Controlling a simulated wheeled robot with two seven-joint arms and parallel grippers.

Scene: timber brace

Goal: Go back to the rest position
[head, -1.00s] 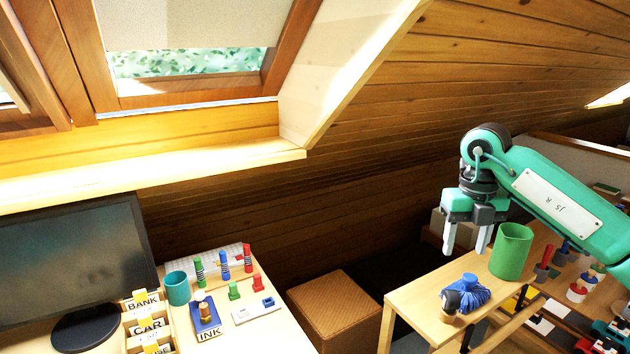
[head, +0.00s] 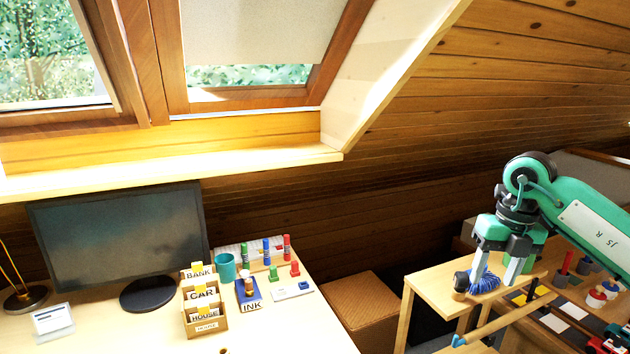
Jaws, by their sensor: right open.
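My right gripper (head: 496,272) is at the right, fingers pointing down and apart, with nothing between them that I can make out. It shows in front of a blue bundle with a dark and wooden end (head: 487,283) on the small wooden table (head: 432,282); whether it touches the bundle I cannot tell. A green mug (head: 539,258) is partly hidden behind the gripper. My left gripper is not in view.
At left, a desk (head: 275,333) holds a monitor (head: 120,240), a card box (head: 205,322), a teal cup (head: 225,267), an ink stand (head: 249,293) and several stamps. A woven box (head: 365,307) stands between desk and table. A sloping wood wall rises behind.

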